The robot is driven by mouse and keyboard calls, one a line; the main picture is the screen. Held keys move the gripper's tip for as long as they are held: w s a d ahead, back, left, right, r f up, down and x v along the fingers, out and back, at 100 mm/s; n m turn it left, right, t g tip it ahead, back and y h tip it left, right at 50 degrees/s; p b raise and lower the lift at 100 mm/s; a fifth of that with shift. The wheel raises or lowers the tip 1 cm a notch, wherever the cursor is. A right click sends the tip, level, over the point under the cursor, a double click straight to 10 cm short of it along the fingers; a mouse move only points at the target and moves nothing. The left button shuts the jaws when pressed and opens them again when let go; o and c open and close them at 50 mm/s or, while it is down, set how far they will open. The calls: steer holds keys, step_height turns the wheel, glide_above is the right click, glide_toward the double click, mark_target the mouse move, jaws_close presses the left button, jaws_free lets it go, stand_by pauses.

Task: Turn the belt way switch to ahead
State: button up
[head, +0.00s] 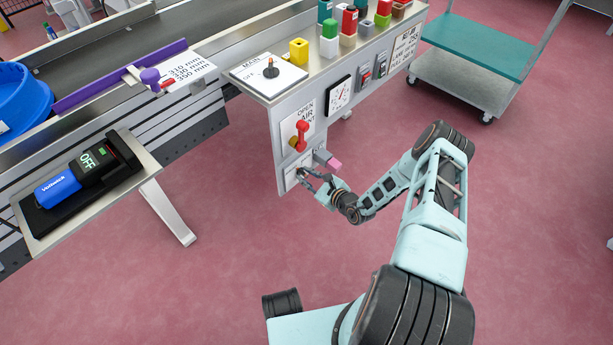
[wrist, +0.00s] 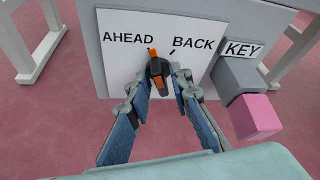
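The belt way switch (wrist: 158,72) is a dark knob with orange parts on a white plate (wrist: 125,75) lettered AHEAD and BACK. Its orange tip points up and slightly left, close to the AHEAD mark; the BACK mark is to its right. My gripper (wrist: 158,82) is in front of the plate, one finger on each side of the knob. The fingers are apart and gaps show beside the knob. In the head view my gripper (head: 312,180) is at the low plate (head: 290,176) on the panel's front, and mostly hides the switch.
A grey block with a pink end (wrist: 255,115) sticks out right of the plate, under a KEY label (wrist: 242,49). Above the plate is a red-handled air valve (head: 301,132). A teal-topped cart (head: 480,45) stands at the right. The red floor around my arm is clear.

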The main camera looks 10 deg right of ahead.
jaws_close()
steer(key=shift+r+n+p, duration=0.15)
steer(key=shift+n+p, duration=0.15)
steer(key=shift+p, duration=0.35)
steer(key=shift+f+n+t, duration=0.2)
steer(key=shift+n+t, duration=0.1)
steer(key=shift+t, duration=0.1)
steer(key=shift+o, duration=1.5)
jaws_free()
steer(key=shift+s, duration=0.1)
